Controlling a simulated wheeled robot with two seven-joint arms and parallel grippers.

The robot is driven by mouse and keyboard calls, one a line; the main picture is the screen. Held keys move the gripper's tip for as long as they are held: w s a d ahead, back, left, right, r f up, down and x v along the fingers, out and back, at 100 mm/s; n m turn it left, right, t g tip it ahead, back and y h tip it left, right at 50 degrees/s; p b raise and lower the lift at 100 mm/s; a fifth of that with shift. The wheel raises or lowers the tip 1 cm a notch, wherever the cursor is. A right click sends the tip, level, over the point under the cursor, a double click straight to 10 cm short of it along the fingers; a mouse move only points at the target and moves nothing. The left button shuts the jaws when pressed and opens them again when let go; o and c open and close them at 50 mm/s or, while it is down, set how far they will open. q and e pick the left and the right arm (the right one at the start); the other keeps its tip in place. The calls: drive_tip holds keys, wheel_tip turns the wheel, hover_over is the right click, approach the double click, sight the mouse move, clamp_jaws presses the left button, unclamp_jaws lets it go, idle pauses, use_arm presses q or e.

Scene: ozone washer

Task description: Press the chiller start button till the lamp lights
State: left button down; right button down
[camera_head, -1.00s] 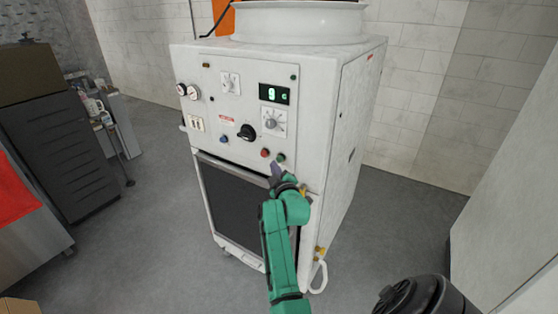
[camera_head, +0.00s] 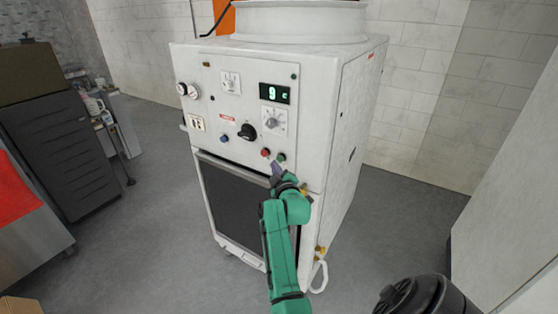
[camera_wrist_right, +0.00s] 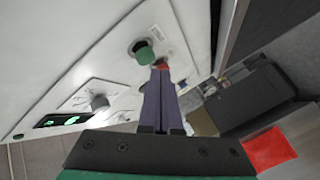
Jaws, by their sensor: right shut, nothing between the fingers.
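The white chiller (camera_head: 325,120) stands ahead with its control panel facing me. A green button (camera_head: 281,157) sits low on the panel, right of a red button (camera_head: 265,152). In the wrist view the green button (camera_wrist_right: 145,54) stands out from the panel on a dark collar, and part of the red one (camera_wrist_right: 163,67) shows behind the fingertips. My right gripper (camera_head: 276,168) is shut and empty, its tips just below the buttons; in the wrist view its fingers (camera_wrist_right: 160,75) end close beside the green button. Contact cannot be told. A small green lamp (camera_head: 294,77) at upper right looks dark. My left gripper is not in view.
The panel also has a lit display (camera_head: 274,94), a black rotary switch (camera_head: 246,132), a grey dial (camera_head: 271,123), a blue button (camera_head: 225,139) and gauges (camera_head: 193,92). A dark cabinet (camera_head: 50,140) stands at left. The floor right of the chiller is clear.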

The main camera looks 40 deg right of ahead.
drive_tip(key=shift+d, duration=0.15)
idle(0.5)
drive_tip(key=shift+w+d, duration=0.1)
drive_tip(key=shift+d, duration=0.2)
drive_tip(key=shift+w+d, duration=0.15)
drive_tip(key=shift+d, duration=0.25)
idle(0.6)
drive_tip(key=shift+a+r, duration=0.1)
drive_tip(key=shift+s+a+p, duration=0.3)
drive_tip(key=shift+a+p, duration=0.1)
drive_tip(key=shift+a, duration=0.35)
